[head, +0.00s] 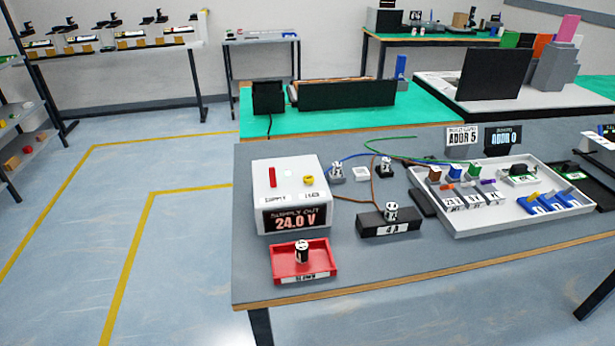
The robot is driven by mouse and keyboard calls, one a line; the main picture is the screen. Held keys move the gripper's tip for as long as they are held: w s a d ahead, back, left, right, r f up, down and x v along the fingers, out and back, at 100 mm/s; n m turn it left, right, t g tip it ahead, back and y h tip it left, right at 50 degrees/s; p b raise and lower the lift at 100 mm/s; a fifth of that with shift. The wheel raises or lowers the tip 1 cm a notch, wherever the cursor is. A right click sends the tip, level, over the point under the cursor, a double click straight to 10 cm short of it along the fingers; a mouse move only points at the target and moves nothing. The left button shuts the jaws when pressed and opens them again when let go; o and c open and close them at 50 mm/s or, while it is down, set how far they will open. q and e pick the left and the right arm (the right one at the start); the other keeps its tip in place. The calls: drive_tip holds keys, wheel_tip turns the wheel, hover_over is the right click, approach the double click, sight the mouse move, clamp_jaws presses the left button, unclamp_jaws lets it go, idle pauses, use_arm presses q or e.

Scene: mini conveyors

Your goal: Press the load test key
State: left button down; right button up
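No key with a readable "load test" label shows in the head view. A small white square block (361,174), which looks like a key, sits on the grey bench behind the fuse holder. A black fuse holder (372,230) marked "4 A" holds an upright fuse (391,210). Neither of my grippers is in view.
A red tray (318,273) with a dark fuse (302,252) lies in front of the supply box. A white tray (460,222) with terminals and blue switches is at right. Thin wires cross the bench. Displays behind read "ADDR 5" (461,137) and "ADDR 0" (503,138).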

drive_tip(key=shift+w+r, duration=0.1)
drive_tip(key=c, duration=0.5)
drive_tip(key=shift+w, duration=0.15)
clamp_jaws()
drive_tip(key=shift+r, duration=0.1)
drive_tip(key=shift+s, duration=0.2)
